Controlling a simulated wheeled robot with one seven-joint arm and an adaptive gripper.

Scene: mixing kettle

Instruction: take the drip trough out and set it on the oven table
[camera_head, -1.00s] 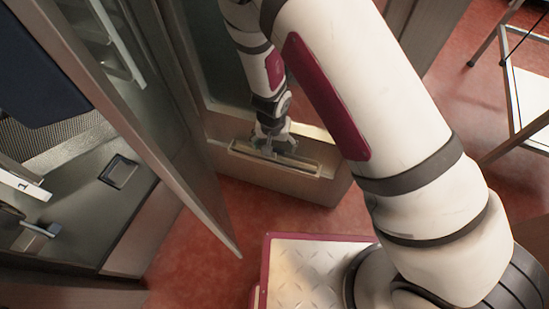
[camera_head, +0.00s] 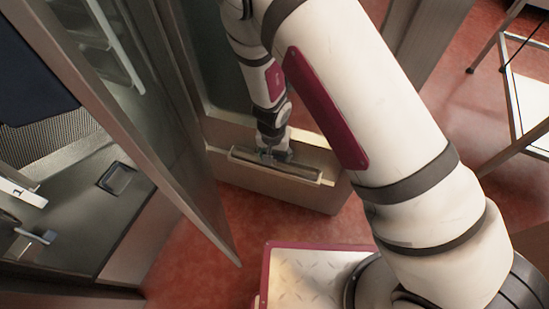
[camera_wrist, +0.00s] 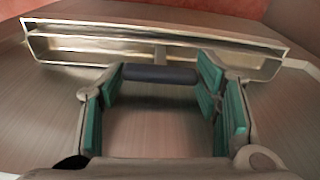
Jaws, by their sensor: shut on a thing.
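The drip trough (camera_head: 300,173) is a long, narrow metal channel low at the front of the cabinet, below the doorway. In the wrist view the trough (camera_wrist: 215,62) runs across the top, with its open channel in view and a dark round handle bar (camera_wrist: 160,74) on its near side. My gripper (camera_head: 274,153) reaches down to the middle of the trough. In the wrist view the green-padded fingers of my gripper (camera_wrist: 165,80) are closed on the two ends of the handle bar. I cannot tell whether the trough is clear of its mount.
An open door (camera_head: 190,170) stands left of the trough. A dark worktop (camera_head: 85,205) lies beyond it. A light-topped metal table or frame (camera_head: 515,85) stands at the right.

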